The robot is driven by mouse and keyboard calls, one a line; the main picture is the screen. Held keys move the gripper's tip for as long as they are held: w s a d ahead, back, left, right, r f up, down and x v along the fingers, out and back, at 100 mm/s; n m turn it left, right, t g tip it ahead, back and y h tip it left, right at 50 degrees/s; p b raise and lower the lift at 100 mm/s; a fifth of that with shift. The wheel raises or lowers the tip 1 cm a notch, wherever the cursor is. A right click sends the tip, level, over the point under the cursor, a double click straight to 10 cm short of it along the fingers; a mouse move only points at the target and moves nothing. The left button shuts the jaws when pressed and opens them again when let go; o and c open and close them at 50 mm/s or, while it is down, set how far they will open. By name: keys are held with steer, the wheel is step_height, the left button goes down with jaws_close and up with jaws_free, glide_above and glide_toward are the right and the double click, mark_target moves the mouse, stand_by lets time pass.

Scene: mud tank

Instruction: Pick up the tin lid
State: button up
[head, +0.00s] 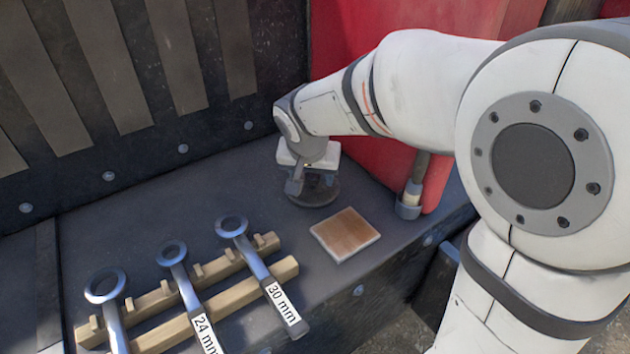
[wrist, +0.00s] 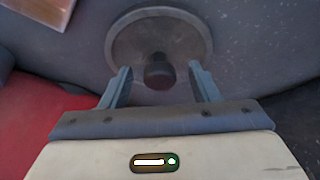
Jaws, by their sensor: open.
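The tin lid (wrist: 135,35) is a round, grey-brown disc with a dark round knob (wrist: 159,72) in its middle, seen in the wrist view. In the head view the lid (head: 322,194) lies on the dark grey surface, partly hidden by my gripper (head: 305,185). In the wrist view my gripper (wrist: 160,85) is open, with one finger on each side of the knob. The knob shows between the fingertips, with a gap on both sides. I cannot tell from these frames how far above the surface the fingertips are.
A brown square tile with a pale edge (head: 345,235) lies just in front of the lid. Several wrenches with size labels (head: 262,268) rest on a wooden rack (head: 285,270) at the front left. A red wall (head: 345,30) and a grey cup-like holder (head: 408,208) stand close on the right.

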steer(key=c, duration=1)
steer(key=shift+r, duration=0.1)
steer(key=shift+c, duration=0.2)
